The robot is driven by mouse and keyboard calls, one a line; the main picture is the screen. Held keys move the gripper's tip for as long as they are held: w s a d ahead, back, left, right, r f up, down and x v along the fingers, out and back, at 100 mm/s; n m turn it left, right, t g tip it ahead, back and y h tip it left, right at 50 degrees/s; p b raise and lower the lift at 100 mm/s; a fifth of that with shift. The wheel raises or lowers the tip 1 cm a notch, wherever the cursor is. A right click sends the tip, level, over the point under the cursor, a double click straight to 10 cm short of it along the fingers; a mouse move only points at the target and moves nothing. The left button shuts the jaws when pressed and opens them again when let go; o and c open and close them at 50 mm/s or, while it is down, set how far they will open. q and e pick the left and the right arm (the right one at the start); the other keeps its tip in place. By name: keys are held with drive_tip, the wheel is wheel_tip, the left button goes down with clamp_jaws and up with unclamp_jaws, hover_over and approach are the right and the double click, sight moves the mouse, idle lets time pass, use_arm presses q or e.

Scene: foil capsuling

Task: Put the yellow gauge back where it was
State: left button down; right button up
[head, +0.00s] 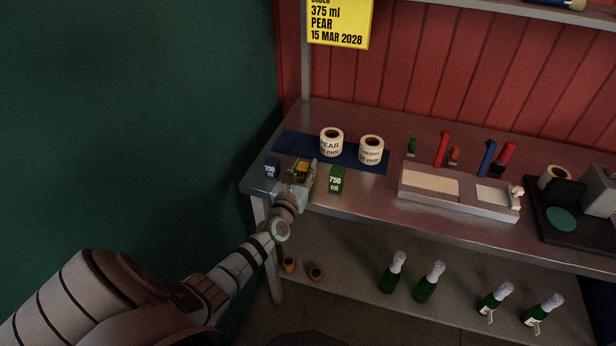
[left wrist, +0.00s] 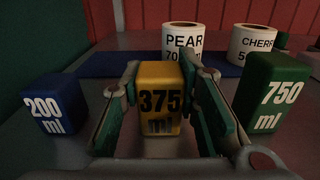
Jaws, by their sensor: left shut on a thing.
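The yellow gauge (left wrist: 160,98), marked 375 ml, stands upright between the fingers of my left gripper (left wrist: 162,105). In the head view the yellow gauge (head: 302,168) shows at the tip of my left gripper (head: 301,172), over the front left of the table. The gripper is shut on it. The blue 200 ml gauge (head: 272,168) stands to its left and the green 750 ml gauge (head: 336,179) to its right. I cannot tell whether the yellow gauge touches the table. My right gripper is out of view.
Behind the gauges, PEAR (head: 331,141) and CHERRY (head: 371,149) label rolls stand on a blue mat (head: 296,143). A grey tray fixture (head: 459,191) lies to the right. Green bottles (head: 427,282) stand on the lower shelf.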

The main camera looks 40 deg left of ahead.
use_arm(q)
drive_tip(key=shift+f, duration=0.1)
drive_tip(key=c, duration=1.2)
unclamp_jaws()
drive_tip(key=shift+s+r+p, duration=0.15)
drive_tip(key=shift+r+p, duration=0.15)
drive_tip(key=p+v, duration=0.2)
drive_tip(key=v, duration=1)
